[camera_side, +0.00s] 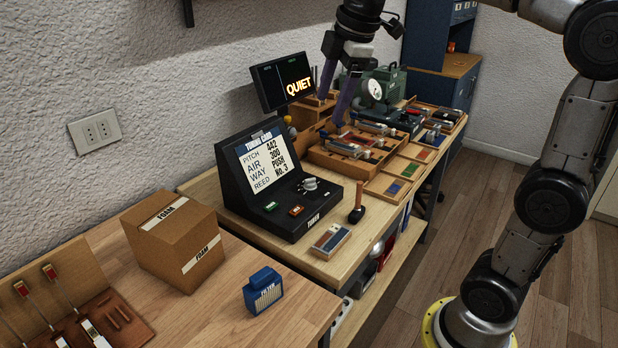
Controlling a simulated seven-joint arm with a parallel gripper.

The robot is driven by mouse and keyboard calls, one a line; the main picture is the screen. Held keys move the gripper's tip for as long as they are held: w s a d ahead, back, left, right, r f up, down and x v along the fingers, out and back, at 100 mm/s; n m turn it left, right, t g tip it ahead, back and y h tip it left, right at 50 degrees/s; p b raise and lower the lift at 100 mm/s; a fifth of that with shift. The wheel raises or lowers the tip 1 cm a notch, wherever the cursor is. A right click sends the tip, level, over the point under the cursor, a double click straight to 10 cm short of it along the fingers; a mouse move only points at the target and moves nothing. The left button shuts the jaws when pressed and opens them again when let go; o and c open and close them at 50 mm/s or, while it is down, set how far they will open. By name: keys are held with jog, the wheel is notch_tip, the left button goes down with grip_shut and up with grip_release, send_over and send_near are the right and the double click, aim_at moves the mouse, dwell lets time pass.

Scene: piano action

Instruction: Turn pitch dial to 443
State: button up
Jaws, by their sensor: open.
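The black tuner (262,212) stands on the wooden bench, with "TUNER" on its front edge. Its upright card (263,167) is headed "TUNING CARD" and reads PITCH 442, AIR 300, WAY PUSH, REED No. 3. A light grey dial (311,184) sits on the tuner's sloped top, right of a green and a red button. The dial's markings are too small to read. My gripper (331,108) is open and empty, with its purple fingers pointing down over the wooden trays behind the tuner, clear of the dial.
A small block (330,240) lies in front. A screen reading "QUIET" (284,82), a green machine with a gauge (381,86) and wooden trays (335,158) crowd the back. A FOAM box (171,240) stands left.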

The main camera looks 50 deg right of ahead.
jog(key=w+d+f+n+g, duration=0.1)
jog(key=w+d+f, duration=0.1)
jog(key=w+d, duration=0.35)
jog(key=g, duration=0.3)
send_over(309, 179)
notch_tip(309, 179, down, 16)
jog(key=shift+m+y, duration=0.3)
notch_tip(309, 179, down, 13)
jog(key=shift+r, duration=0.1)
jog(key=shift+c, duration=0.2)
grip_shut()
